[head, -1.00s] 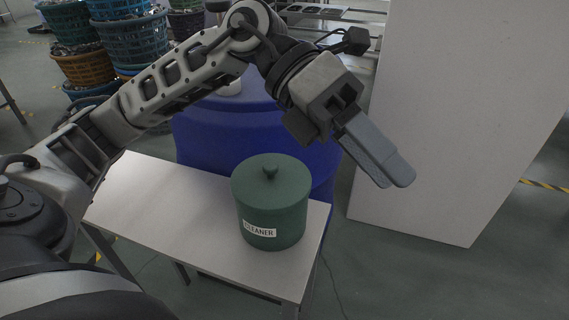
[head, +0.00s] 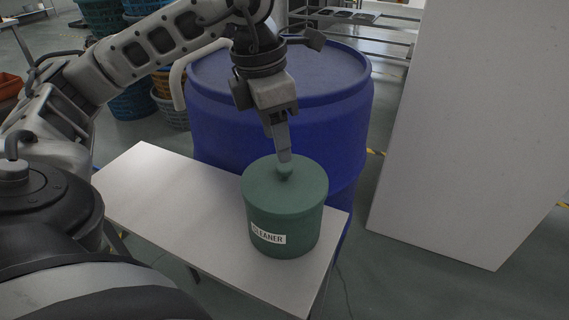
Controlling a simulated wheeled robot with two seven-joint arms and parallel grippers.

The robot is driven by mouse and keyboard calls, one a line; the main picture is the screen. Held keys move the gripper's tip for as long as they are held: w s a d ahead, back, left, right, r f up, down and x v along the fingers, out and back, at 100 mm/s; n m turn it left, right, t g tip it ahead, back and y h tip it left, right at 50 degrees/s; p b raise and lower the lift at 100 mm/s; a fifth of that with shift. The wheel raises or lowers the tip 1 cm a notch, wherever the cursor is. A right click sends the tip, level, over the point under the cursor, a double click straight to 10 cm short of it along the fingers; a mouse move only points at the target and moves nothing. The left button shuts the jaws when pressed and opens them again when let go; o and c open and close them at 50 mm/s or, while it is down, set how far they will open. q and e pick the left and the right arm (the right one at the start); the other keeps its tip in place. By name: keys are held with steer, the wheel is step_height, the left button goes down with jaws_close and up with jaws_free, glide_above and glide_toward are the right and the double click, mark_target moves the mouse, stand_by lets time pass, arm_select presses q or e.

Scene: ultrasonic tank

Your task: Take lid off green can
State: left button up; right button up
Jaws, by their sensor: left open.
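The green can (head: 290,230) stands upright on the right part of the white table and bears a label reading "CLEANER". Its green lid (head: 308,182) sits on top with a small knob (head: 285,171) in the middle. My left gripper (head: 285,158) points down, with its fingertips right at the knob. It is open; the fingers line up one behind the other, so the gap between them is hidden. I cannot tell whether they touch the knob. My right gripper is not in view.
The white table (head: 160,205) is bare to the left of the can. A large blue barrel (head: 340,115) stands right behind the table. A pale tall panel (head: 480,130) stands to the right. Stacked baskets (head: 130,100) are at the back left.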

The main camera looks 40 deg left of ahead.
mark_target(284, 166)
arm_select(q)
steer(key=shift+w+d+f, duration=0.1)
steer(key=shift+w+f, duration=0.1)
steer(key=shift+f, duration=0.8)
steer(key=shift+w+f, duration=0.25)
steer(key=shift+f, duration=0.75)
steer(key=shift+w+d+f, duration=0.1)
steer(key=shift+w+f, duration=0.1)
steer(key=shift+f, duration=0.8)
steer(key=c, duration=1.1)
